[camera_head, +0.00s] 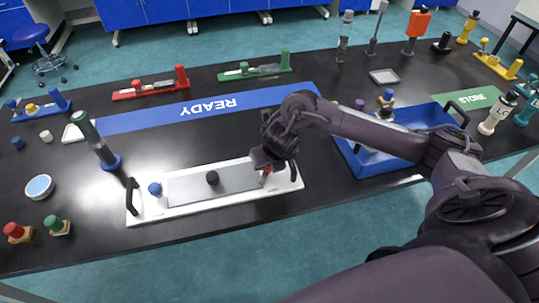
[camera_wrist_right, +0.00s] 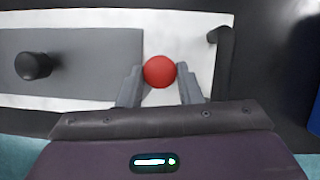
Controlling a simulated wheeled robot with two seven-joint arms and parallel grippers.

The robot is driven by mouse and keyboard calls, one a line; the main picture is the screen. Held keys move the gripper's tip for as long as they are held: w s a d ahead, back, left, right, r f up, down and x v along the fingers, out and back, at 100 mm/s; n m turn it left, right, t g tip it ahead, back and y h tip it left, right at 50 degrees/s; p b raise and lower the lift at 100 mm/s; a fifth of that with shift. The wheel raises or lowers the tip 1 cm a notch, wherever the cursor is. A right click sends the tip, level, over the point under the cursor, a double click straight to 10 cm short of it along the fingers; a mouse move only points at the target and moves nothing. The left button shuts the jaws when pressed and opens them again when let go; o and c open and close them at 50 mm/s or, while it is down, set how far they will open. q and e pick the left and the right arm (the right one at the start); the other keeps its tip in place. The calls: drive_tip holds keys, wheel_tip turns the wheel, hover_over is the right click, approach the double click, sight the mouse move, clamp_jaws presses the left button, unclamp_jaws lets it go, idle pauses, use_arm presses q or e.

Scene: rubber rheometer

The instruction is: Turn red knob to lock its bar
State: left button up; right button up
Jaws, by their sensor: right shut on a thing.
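The red knob (camera_wrist_right: 160,71) stands at the right end of a white panel (camera_head: 150,212) with a grey plate (camera_head: 235,182) on it. My right gripper (camera_wrist_right: 160,85) is shut on the red knob, one finger on each side. In the head view the knob (camera_head: 267,170) is mostly hidden behind my right gripper (camera_head: 268,162). A black knob (camera_head: 212,178) sits on the grey plate and a blue knob (camera_head: 155,189) at the panel's left end. The bar cannot be told apart clearly from the plate. My left gripper is not in view.
Black handles (camera_head: 132,196) stand at both ends of the panel. A blue tray (camera_head: 349,160) lies right of it, under my forearm. The blue READY strip (camera_head: 205,107) lies behind, with free table between.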

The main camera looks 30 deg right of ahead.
drive_tip(key=m+h+p, duration=0.1)
drive_tip(key=m+p, duration=0.1)
drive_tip(key=p, duration=0.1)
drive_tip(key=m+g+h+p, duration=0.1)
drive_tip(key=m+p, duration=0.5)
drive_tip(key=p, duration=0.1)
drive_tip(key=shift+w+a+r+g+h, duration=0.1)
drive_tip(key=shift+a+r+g+h, duration=0.2)
drive_tip(key=shift+a+h, duration=0.1)
drive_tip(key=shift+w+f+m+g+h+p, duration=0.1)
drive_tip(key=shift+f+m+g+h+p, duration=0.05)
drive_tip(key=shift+m+p, duration=0.55)
drive_tip(key=shift+f+m+g+h+p, duration=0.1)
drive_tip(key=shift+m+g+h+p, duration=0.05)
drive_tip(key=shift+m+p, duration=0.5)
drive_tip(key=o, duration=1)
drive_tip(key=p+v, duration=0.3)
drive_tip(key=v, duration=0.4)
drive_tip(key=shift+r, duration=0.3)
